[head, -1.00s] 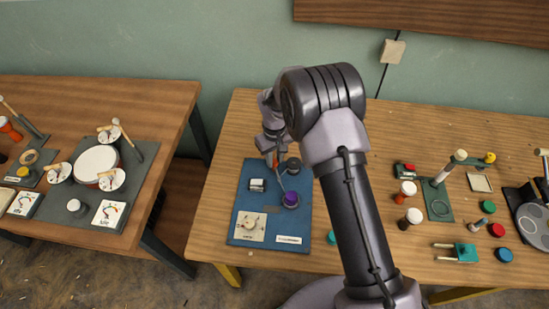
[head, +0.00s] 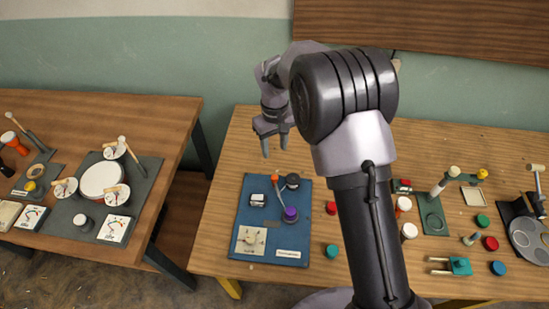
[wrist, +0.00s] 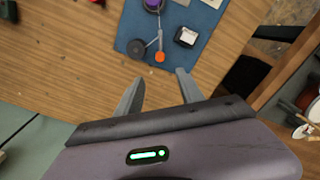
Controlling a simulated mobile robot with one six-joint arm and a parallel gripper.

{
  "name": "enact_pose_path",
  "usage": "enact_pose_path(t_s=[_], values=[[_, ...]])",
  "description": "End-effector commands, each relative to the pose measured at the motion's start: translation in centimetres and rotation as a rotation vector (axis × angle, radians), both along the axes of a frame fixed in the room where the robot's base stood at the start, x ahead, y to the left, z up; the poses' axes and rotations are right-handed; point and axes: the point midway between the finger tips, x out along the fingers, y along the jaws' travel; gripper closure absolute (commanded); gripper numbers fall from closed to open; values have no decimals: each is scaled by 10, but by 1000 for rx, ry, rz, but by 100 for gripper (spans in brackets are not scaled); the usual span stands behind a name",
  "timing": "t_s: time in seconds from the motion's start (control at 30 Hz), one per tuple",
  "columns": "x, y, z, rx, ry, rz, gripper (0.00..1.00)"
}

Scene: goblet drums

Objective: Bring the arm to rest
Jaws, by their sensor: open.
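My gripper (head: 275,148) hangs above the back part of the middle table (head: 232,168), behind the blue board. Its two fingers are apart with nothing between them, and they show again in the wrist view (wrist: 157,92). My arm reaches up and over from the lower right and hides part of the table. The blue board (head: 258,222) lies flat on the table. On it are a purple-topped piece (head: 290,214), a dark round knob (head: 292,181), an orange-tipped lever (head: 276,178), a small white-and-black block (head: 257,200) and a dial card (head: 249,241).
Right of my arm lie a green board (head: 432,215), a teal clamp (head: 460,266), several coloured caps and a grey round plate (head: 530,235). The left table (head: 80,135) holds drum parts on a dark mat (head: 150,172). A gap separates the tables. The wall stands behind.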

Motion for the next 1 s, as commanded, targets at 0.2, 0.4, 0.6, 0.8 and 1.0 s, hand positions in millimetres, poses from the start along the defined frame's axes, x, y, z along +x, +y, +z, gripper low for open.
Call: enact_pose_path(t_s=[0.2, 0.4, 0.6, 0.8, 1.0], values=[[0, 0, 24, 0, 0, 0, 55], [0, 0, 24, 0, 0, 0, 55], [0, 0, 24, 0, 0, 0, 55], [-21, -31, 82, 55, -69, -146, 55], [-131, -102, 165, 201, -218, -515, 55]])
